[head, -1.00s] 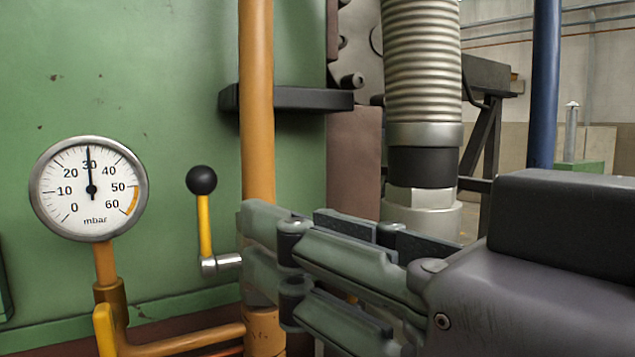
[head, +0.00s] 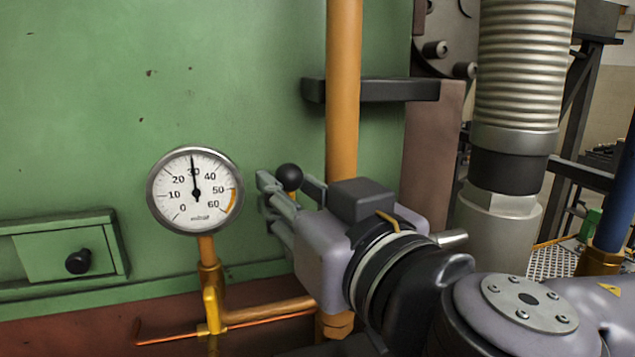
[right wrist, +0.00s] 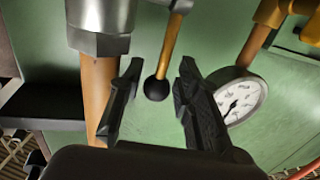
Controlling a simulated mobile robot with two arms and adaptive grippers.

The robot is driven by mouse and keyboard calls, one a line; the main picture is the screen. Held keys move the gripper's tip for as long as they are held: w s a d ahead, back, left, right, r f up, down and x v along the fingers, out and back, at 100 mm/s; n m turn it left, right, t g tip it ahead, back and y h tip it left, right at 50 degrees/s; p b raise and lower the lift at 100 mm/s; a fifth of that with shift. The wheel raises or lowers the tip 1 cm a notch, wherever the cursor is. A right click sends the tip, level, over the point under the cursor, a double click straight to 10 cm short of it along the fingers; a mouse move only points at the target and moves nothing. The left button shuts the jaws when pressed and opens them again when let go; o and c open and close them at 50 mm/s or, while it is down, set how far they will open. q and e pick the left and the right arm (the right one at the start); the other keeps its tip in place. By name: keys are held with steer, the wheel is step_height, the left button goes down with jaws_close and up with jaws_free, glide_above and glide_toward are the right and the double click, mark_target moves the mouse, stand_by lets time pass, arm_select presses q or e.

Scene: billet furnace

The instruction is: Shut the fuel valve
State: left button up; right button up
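The fuel valve's lever has a black ball knob (head: 289,177) on top. In the head view my right gripper hides its yellow rod and the valve body. In the right wrist view the knob (right wrist: 157,89) and yellow rod (right wrist: 172,42) show, with a silver valve body (right wrist: 100,22) on the orange pipe (right wrist: 97,95). My right gripper (head: 289,188) is open, with one finger on either side of the knob. In the wrist view there are gaps between the knob and both fingers of this gripper (right wrist: 160,68). My left gripper is not in view.
A round pressure gauge (head: 195,191) reads about 30, left of the gripper. The orange pipe (head: 344,90) rises behind the gripper in front of the green furnace wall (head: 230,60). A black bracket (head: 385,89) and a ribbed metal hose (head: 520,70) stand to the right.

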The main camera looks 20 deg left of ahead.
steer(key=shift+d, duration=0.1)
steer(key=shift+c, duration=0.5)
jaws_close()
